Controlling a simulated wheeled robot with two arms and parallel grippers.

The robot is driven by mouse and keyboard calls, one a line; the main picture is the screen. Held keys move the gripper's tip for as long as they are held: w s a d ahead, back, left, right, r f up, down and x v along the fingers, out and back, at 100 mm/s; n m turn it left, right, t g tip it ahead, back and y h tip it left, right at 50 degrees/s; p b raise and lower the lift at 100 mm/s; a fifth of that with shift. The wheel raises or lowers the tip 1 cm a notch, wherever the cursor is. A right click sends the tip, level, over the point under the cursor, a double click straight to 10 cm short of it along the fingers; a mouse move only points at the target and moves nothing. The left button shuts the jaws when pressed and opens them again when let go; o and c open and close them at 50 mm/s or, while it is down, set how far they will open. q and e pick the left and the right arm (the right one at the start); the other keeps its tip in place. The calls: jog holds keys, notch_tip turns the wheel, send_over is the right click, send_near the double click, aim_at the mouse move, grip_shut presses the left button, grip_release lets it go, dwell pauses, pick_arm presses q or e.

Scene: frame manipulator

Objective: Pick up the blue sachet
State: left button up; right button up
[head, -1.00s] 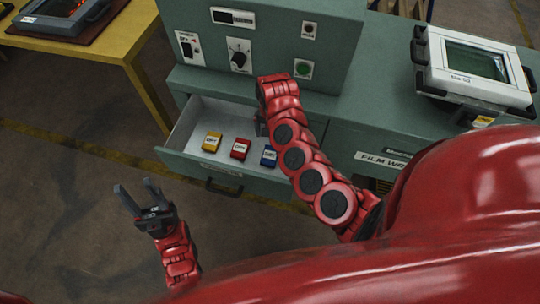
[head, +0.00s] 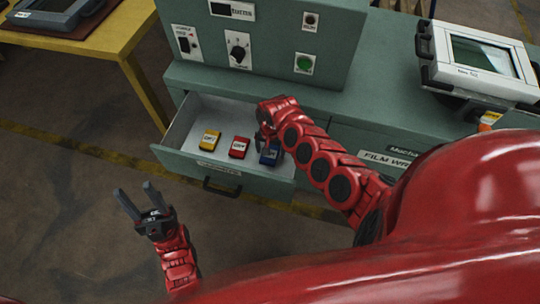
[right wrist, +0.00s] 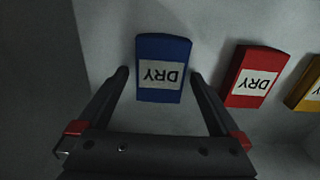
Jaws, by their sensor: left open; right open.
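The blue sachet (head: 269,154) lies in the open drawer (head: 188,118), to the right of the other sachets. It has a white "DRY" label and shows whole in the right wrist view (right wrist: 162,68). My right gripper (right wrist: 158,82) is open over the drawer, with its fingertips on either side of the sachet's lower part. A gap shows on each side, and I cannot tell how high the fingertips are. In the head view my right arm partly covers the sachet. My left gripper (head: 139,201) is open and empty, out in front of the drawer.
A red sachet (head: 239,147) and a yellow sachet (head: 208,140) lie left of the blue one in the drawer. The green cabinet (head: 270,60) rises behind. A yellow table (head: 110,45) stands at the left. A white device (head: 480,60) sits on the counter at right.

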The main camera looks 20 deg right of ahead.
jog(key=c, duration=1.3)
